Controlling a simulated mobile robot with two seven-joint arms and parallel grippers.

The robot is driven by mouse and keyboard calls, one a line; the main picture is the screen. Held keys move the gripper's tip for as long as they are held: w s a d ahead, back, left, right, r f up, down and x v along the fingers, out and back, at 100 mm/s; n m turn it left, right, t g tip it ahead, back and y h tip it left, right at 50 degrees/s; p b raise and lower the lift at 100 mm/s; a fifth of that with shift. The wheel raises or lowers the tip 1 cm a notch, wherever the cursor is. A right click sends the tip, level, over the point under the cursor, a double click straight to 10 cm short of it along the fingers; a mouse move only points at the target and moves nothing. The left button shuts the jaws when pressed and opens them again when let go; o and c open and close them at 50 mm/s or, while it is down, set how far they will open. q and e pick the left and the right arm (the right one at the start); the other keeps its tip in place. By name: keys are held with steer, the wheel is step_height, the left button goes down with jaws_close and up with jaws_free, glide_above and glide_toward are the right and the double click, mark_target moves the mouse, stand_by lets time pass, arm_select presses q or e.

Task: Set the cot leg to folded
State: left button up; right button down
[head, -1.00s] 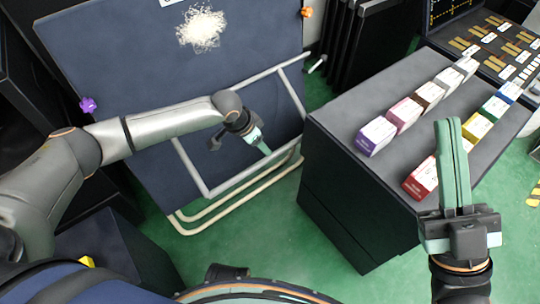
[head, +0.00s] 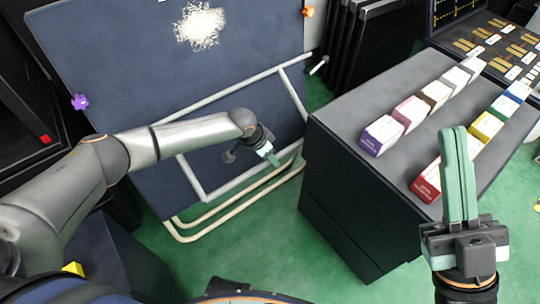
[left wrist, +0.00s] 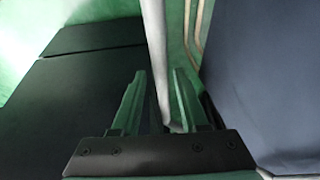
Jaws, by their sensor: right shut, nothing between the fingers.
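The cot is a dark blue panel (head: 120,80) leaning at the left of the head view. Its leg, a grey tube frame (head: 236,183), angles out from the panel. My left gripper (head: 271,157) is at the right part of this frame, close to the tube. In the left wrist view its two green fingers (left wrist: 158,72) are open, with a pale tube (left wrist: 155,40) running down between them in the picture. I cannot tell whether the tube touches a finger. My right gripper (head: 454,130) is shut and empty, pointing up beside the dark cabinet.
A dark cabinet (head: 345,205) with several coloured boxes on top stands right of the cot. Cream tubes (head: 230,222) run low by the green floor. Purple (head: 80,102) and orange (head: 308,12) knobs sit at the panel's edges. Green floor is free between cot and cabinet.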

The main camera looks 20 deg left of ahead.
arm_select(q)
jaws_close()
steer(key=shift+s+d, duration=0.15)
stand_by(0.9)
